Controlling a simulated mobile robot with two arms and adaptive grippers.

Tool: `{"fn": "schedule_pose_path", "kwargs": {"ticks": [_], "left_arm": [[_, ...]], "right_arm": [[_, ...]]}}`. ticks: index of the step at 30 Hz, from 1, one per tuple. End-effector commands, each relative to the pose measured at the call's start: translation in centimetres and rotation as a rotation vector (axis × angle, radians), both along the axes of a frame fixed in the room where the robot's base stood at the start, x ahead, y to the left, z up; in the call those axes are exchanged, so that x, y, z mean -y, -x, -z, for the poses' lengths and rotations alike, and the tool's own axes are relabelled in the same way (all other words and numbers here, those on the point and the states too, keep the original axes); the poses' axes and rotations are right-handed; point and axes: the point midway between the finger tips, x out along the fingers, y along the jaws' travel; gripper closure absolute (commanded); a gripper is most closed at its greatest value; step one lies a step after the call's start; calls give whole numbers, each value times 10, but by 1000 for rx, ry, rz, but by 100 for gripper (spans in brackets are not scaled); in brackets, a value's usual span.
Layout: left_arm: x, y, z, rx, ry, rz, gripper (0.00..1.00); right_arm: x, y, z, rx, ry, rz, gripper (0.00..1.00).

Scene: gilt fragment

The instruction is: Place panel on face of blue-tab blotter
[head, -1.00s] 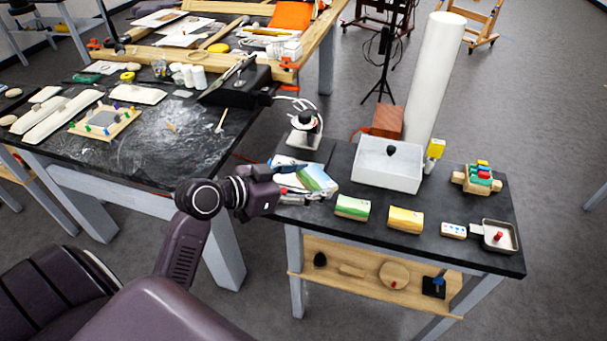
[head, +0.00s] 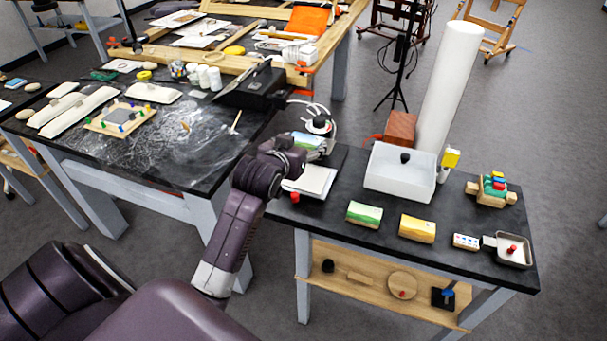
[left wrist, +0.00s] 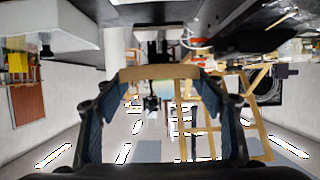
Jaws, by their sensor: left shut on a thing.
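My left gripper (head: 300,152) is over the back left of the small black table, shut on a panel (head: 310,141) with a blue and green painted face. The arm hides part of the panel. In the left wrist view, a tan edge (left wrist: 160,73), apparently the panel's, spans between the fingers. A white blotter (head: 314,180) with a red tab (head: 295,197) lies on the table just in front of the gripper. I see no blue tab; the area behind the gripper is partly hidden. My right gripper is not in view.
A green block (head: 364,214) and a yellow block (head: 417,229) lie near the front edge. A white tray (head: 400,175), a brown box (head: 400,127) and a tall white roll (head: 448,90) stand behind. A black-knobbed device (head: 318,126) with a cable is beyond the gripper.

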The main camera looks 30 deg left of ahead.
Motion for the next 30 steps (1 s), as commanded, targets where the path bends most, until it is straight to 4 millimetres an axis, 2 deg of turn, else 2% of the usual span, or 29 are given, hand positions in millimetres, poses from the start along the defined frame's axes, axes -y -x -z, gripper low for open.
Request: {"fn": "schedule_pose_path", "kwargs": {"ticks": [1,6,13,21,28,29,30], "left_arm": [[0,1,16,-7,2,0,61],[0,1,53,-5,1,0,61],[0,0,74,-1,-1,0,61],[0,0,110,-1,1,1,61],[0,0,112,1,-1,0,61],[0,0,113,0,-1,0,36],[0,0,112,0,-1,0,32]], "right_arm": [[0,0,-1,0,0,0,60],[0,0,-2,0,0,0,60],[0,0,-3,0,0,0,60],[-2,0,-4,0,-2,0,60],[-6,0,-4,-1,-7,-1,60],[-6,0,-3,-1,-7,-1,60],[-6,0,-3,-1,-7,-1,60]]}}
